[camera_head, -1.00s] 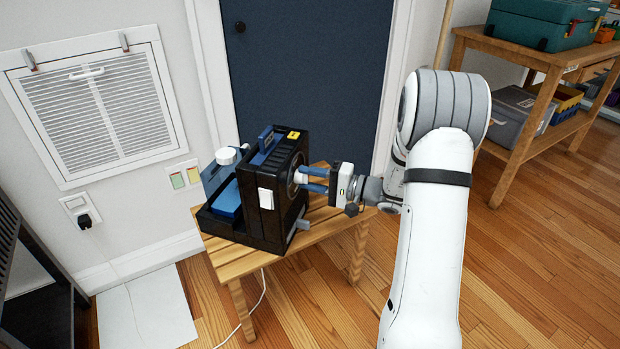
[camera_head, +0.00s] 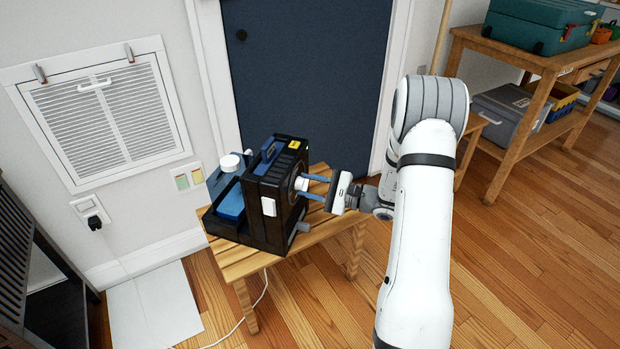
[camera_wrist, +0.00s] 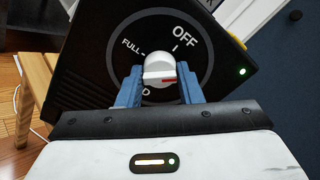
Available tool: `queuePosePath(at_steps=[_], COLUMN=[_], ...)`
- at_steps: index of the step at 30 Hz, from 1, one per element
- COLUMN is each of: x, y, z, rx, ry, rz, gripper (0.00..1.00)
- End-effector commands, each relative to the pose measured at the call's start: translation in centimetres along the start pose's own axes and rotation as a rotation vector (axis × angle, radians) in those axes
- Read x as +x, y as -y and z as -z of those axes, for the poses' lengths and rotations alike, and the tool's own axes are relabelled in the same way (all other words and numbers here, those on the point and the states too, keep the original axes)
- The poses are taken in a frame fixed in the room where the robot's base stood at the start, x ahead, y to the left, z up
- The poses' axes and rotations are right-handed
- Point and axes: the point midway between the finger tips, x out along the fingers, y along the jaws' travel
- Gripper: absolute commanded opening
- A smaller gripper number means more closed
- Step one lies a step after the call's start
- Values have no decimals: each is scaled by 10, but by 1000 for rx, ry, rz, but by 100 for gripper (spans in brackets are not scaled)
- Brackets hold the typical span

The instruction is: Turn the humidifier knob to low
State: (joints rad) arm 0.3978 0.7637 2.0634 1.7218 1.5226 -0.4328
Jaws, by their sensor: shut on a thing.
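The humidifier (camera_head: 270,205) is a black box with blue parts, standing on a small wooden table. Its white knob (camera_wrist: 158,68) sits on a black round dial and carries a red mark at its lower right. The dial shows OFF at the upper right and FULL at the upper left; a label below the knob is mostly hidden, only its last letter showing. My gripper (camera_wrist: 161,74) is shut on the knob, one blue finger on each side. In the head view my gripper (camera_head: 309,187) reaches the knob from the right. A green light (camera_wrist: 242,72) glows on the front.
The wooden table (camera_head: 330,225) has bare room right of the humidifier. A white cord (camera_head: 258,300) hangs below it. A dark blue door (camera_head: 310,80) is behind, and a vent (camera_head: 95,115) is on the left wall. A wooden workbench (camera_head: 520,115) stands at the right.

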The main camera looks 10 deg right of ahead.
Motion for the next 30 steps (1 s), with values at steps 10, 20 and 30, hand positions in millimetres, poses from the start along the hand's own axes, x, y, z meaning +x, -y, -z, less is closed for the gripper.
queuePosePath(at_steps=[10,20,30], x=[-1,-1,-1], y=[3,2,1], z=[-2,-1,1], rx=[329,585,721], ry=[-4,-4,-4], rz=[1,3,4], gripper=[10,10,10])
